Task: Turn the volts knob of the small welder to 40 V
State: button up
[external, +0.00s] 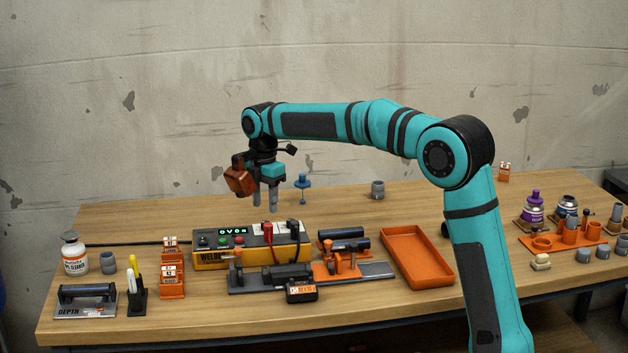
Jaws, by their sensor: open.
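The small welder (252,256) is a yellow box with a grey sloped top at the left middle of the bench. Its green-lit display (233,231) is on, but I cannot read it surely. Small knobs and coloured buttons (224,241) sit below the display; I cannot tell which is the volts knob or where it points. A red and a black plug (268,231) stand at the welder's right end. My gripper (265,203) points down above the rear of the welder, open and empty, apart from it.
A clamp rail with orange clamps (340,265) lies in front and right of the welder. An orange tray (415,257) is farther right. A blue-handled tool (302,187) stands behind the welder. Orange blocks (172,270) and a pen holder (136,297) stand left.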

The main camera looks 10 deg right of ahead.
jog(key=shift+f, duration=2.55)
jog(key=shift+c, duration=0.2)
grip_shut()
